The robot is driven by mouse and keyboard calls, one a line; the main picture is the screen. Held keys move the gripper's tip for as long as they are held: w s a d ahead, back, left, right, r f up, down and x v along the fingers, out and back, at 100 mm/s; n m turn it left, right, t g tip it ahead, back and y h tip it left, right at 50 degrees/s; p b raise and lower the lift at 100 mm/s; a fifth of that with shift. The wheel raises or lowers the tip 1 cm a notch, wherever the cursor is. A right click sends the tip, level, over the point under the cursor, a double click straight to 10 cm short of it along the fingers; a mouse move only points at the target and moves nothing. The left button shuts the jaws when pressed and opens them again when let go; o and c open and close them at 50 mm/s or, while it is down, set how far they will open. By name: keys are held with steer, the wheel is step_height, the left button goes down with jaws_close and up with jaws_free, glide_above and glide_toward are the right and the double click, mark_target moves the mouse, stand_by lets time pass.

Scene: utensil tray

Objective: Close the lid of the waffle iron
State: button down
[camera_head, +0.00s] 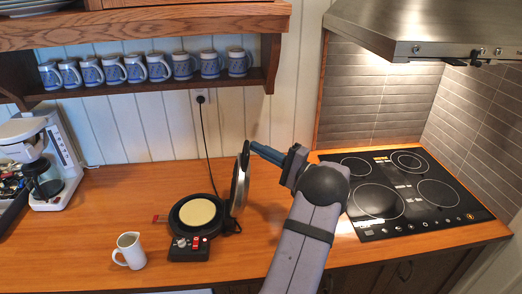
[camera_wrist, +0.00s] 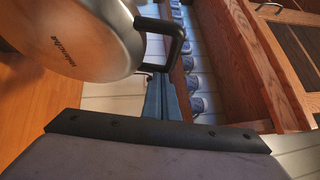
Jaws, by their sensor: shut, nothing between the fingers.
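The waffle iron (camera_head: 190,247) stands on the wooden counter with a pale round of batter or waffle (camera_head: 197,213) on its lower plate. Its lid (camera_head: 239,185) stands open, nearly upright, on the right side of the base. In the wrist view the lid's metal outer face (camera_wrist: 75,40) fills the upper left, with its black handle (camera_wrist: 168,27) at its edge. My gripper (camera_head: 254,148) is shut and empty at the lid's upper edge, by the handle. In the wrist view its fingertips (camera_wrist: 155,78) are close to the handle; I cannot tell whether they touch.
A white jug (camera_head: 130,251) stands left of the waffle iron. A coffee maker (camera_head: 45,160) is at the far left and a black cooktop (camera_head: 400,190) is to the right. Several blue mugs (camera_head: 160,68) line a shelf above. A cord runs up to a wall socket (camera_head: 201,98).

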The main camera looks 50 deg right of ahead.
steer(key=w+a+n+g+h+b, duration=0.25)
steer(key=w+a+n+g, duration=0.4)
steer(key=w+a, duration=0.95)
steer(key=w+a+f+g, duration=0.2)
steer(key=w+f, duration=0.3)
steer(key=f, duration=0.3)
steer(key=w+a+f+g+h+b, duration=0.1)
steer(key=w+a+f+g, duration=0.1)
steer(key=w+a+f, duration=0.3)
step_height(320, 180, down, 4)
steer(key=shift+f, duration=0.2)
steer(key=shift+a+f+g+h, duration=0.1)
steer(key=shift+f+g+h, duration=0.05)
steer(key=shift+g+h, duration=0.1)
